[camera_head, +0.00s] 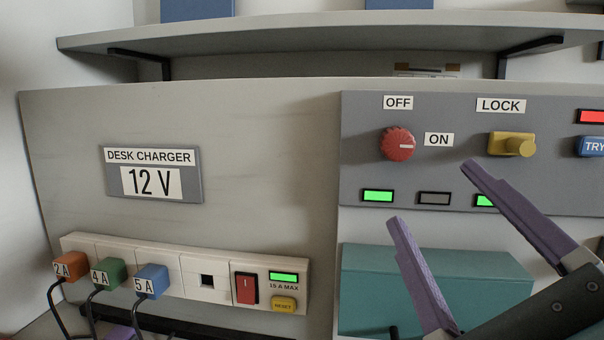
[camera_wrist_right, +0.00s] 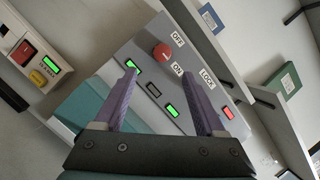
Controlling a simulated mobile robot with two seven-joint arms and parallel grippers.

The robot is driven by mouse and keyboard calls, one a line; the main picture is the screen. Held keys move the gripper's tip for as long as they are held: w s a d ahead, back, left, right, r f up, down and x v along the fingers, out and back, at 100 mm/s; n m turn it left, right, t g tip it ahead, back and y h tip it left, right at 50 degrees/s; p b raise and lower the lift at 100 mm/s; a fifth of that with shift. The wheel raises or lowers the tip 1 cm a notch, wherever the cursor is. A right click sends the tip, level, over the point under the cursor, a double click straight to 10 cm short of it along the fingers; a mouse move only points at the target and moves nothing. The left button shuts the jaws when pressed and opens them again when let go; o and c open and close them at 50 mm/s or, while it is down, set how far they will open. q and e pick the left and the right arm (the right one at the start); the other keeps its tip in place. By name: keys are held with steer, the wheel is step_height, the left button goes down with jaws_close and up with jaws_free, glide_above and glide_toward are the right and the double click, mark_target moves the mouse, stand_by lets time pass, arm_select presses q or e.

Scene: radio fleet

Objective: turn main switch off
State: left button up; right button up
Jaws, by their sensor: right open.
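A red round knob (camera_head: 398,144) sits on the grey panel (camera_head: 455,108), with an OFF label above it and an ON label to its right. Its white mark points right, towards ON. It also shows in the right wrist view (camera_wrist_right: 162,52). My right gripper (camera_head: 431,193) is open and empty, its purple fingers apart in front of the panel, below and right of the knob and not visibly touching it. A small purple patch at the bottom left may be my left gripper (camera_head: 120,332); its jaws are not visible.
A yellow LOCK knob (camera_head: 512,144) and a blue TRY button (camera_head: 592,146) are right of the knob. Green lamps (camera_head: 378,195) and a teal box (camera_head: 375,285) are below. A power strip (camera_head: 218,264) with plugs and a red rocker switch (camera_head: 246,288) is lower left.

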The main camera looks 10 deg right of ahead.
mark_target(402, 150)
steer(key=p+x, duration=0.2)
steer(key=x, duration=0.6)
steer(key=shift+d+r, duration=0.15)
steer(key=shift+r, duration=0.1)
steer(key=shift+w, duration=0.35)
steer(key=shift+c, duration=0.4)
jaws_close()
